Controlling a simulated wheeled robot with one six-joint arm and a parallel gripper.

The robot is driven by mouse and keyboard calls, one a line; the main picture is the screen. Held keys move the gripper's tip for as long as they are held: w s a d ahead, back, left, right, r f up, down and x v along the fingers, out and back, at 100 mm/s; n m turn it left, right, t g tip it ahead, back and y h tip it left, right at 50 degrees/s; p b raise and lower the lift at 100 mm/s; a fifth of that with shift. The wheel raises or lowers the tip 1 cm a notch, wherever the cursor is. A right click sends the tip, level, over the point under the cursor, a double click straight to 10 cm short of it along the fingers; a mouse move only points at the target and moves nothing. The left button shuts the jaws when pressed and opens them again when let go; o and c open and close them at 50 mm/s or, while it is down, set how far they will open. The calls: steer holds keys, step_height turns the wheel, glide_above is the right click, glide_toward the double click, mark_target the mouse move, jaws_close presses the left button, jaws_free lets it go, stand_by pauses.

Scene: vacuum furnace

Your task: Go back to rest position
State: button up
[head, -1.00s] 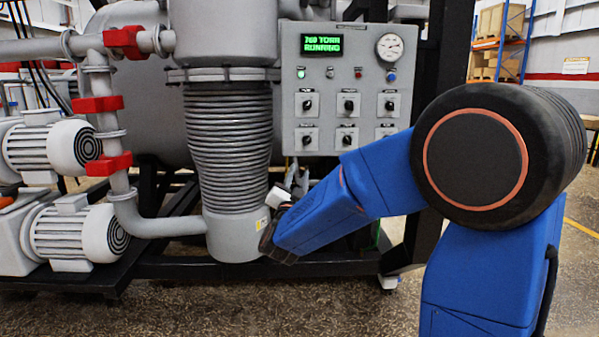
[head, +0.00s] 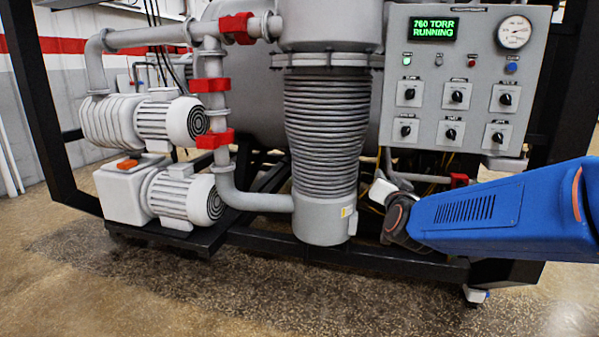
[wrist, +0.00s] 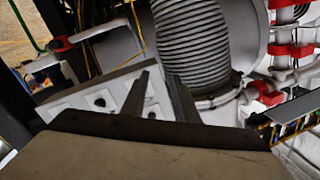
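My gripper (head: 391,168) is in front of the furnace frame, below the control panel (head: 425,73) and just right of the ribbed column (head: 328,125) in the head view. My blue forearm reaches in from the right edge. In the wrist view my gripper (wrist: 159,77) shows two dark fingers standing apart with nothing between them. The control panel (wrist: 70,101) lies tilted behind the fingers there, and the ribbed column (wrist: 190,45) is beyond them. The panel display (head: 433,28) reads 760 TORR RUNNING.
Two white-and-grey pumps (head: 172,119) (head: 187,196) stand at left on a black base. Pipes with red clamps (head: 215,138) join them to the column. A black frame post (head: 573,80) rises right of the panel. The floor (head: 250,300) in front is clear.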

steer(key=s+d+f+n+g, duration=0.1)
steer(key=s+f+g, duration=0.3)
steer(key=s, duration=0.8)
steer(key=s+d+f+n+g+y, duration=0.1)
steer(key=s+f+n+g, duration=0.2)
steer(key=s+f, duration=0.4)
steer(key=s+d+f+n+g, duration=0.2)
steer(key=s+f+g, duration=0.4)
steer(key=s, duration=1.3)
steer(key=shift+f+y, duration=0.15)
steer(key=shift+y, duration=0.25)
steer(key=shift+d, duration=0.1)
stand_by(3.7)
